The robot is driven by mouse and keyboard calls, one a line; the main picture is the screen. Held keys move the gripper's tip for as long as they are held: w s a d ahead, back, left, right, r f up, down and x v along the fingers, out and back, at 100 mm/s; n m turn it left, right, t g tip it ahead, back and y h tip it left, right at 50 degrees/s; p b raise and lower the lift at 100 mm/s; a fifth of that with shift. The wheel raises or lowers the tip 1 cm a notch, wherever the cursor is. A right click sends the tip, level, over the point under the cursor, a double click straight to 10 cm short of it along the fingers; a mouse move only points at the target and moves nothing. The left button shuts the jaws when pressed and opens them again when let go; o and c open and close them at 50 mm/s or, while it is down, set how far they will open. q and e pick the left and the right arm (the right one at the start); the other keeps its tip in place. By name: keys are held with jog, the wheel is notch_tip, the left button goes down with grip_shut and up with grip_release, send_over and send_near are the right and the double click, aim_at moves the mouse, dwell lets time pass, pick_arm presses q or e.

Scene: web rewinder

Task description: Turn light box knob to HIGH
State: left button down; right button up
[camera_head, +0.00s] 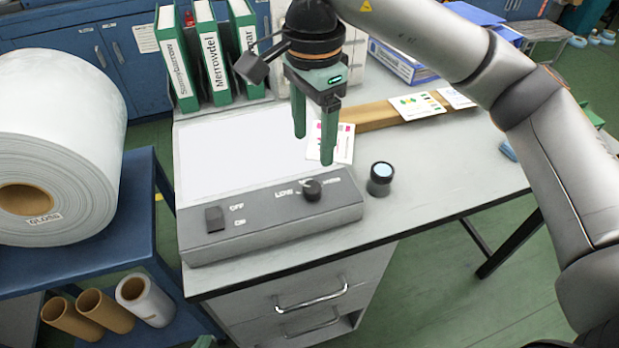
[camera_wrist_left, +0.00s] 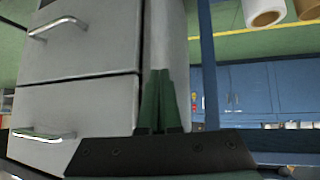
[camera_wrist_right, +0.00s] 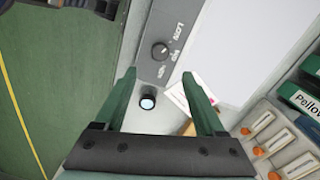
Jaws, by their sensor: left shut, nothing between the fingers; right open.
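The light box (camera_head: 275,215) lies on the desk, its grey front panel marked OFF/ON and LOW to HIGH. The round black knob (camera_head: 312,190) stands on the panel's right part, between the LOW and HIGH lettering; it also shows in the right wrist view (camera_wrist_right: 160,51). Its pointer setting is too small to tell surely. My right gripper (camera_head: 313,148) points down, open and empty, above and apart from the knob. In the right wrist view the knob lies just beyond the gap between its fingertips (camera_wrist_right: 158,75). My left gripper (camera_wrist_left: 158,75) is shut and empty, low near the drawers.
A black rocker switch (camera_head: 214,219) is left on the panel. A small dark loupe (camera_head: 381,178) stands right of the box. Colour cards (camera_head: 331,142), a wooden bar (camera_head: 378,115) and binders (camera_head: 210,55) are behind. A white roll (camera_head: 65,130) stands at left. Drawers (camera_wrist_left: 80,90) are near my left gripper.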

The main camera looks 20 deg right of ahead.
aim_at(312, 187)
notch_tip(312, 187, down, 10)
jog(key=shift+f, duration=0.1)
dwell(0.4)
grip_shut()
dwell(0.4)
